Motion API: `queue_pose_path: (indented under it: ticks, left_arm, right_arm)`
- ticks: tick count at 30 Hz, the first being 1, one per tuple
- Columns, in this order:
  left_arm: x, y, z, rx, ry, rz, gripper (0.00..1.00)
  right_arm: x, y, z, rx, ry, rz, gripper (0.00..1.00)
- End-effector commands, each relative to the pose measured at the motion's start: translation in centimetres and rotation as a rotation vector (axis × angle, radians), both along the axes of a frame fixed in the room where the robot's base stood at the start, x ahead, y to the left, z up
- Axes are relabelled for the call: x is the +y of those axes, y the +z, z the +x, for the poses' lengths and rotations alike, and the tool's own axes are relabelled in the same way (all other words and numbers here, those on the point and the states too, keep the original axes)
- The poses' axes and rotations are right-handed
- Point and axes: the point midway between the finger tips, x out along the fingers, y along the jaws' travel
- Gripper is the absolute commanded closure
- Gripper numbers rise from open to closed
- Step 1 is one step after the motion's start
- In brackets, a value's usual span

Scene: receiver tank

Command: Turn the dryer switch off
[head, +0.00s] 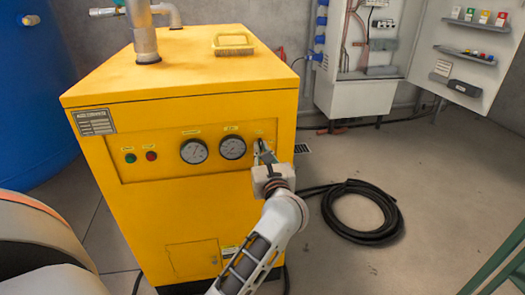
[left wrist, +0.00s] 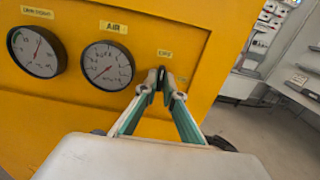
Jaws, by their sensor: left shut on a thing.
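The yellow dryer cabinet (head: 200,130) has a front panel with two gauges, a green button and a red button. The dryer switch (left wrist: 161,74) is at the right end of the panel, under a small yellow label (left wrist: 165,53). My left gripper (head: 261,148) is at that end of the panel, with its fingertips shut on the switch. In the left wrist view, the fingers of my left gripper (left wrist: 162,82) come together around the dark switch and cover most of it. The switch's exact angle cannot be told. My right gripper is out of view.
A brush (head: 234,43) and a metal pipe (head: 143,30) are on the cabinet top. A coiled black hose (head: 360,212) lies on the floor to the right. An open electrical cabinet (head: 360,95) stands at the back. A blue tank (head: 30,90) is at the left.

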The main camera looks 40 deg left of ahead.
Motion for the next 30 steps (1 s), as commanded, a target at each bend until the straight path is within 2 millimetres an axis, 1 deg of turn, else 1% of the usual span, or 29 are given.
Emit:
queue_pose_path:
  ticks: [10,12,13,23,26,30]
  left_arm:
    - [-0.1,-0.2,0.0,-0.001,0.000,-0.006,1.00]
    - [-0.1,-0.2,0.0,-0.001,0.000,-0.007,0.79]
    - [-0.1,-0.2,0.0,-0.001,0.000,-0.006,0.75]
    - [-0.1,-0.1,0.0,-0.001,0.000,-0.003,0.75]
    - [-0.6,-0.1,-0.5,-0.001,-0.001,-0.003,0.75]
    - [-2.2,-0.2,-1.8,-0.001,-0.002,-0.006,0.75]
  right_arm:
    - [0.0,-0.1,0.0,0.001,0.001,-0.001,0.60]
    - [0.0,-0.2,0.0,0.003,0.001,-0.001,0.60]
    - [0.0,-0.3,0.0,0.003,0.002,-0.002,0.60]
    - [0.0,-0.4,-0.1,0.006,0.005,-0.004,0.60]
    - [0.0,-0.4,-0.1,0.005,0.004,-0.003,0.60]
    - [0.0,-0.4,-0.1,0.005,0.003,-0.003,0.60]
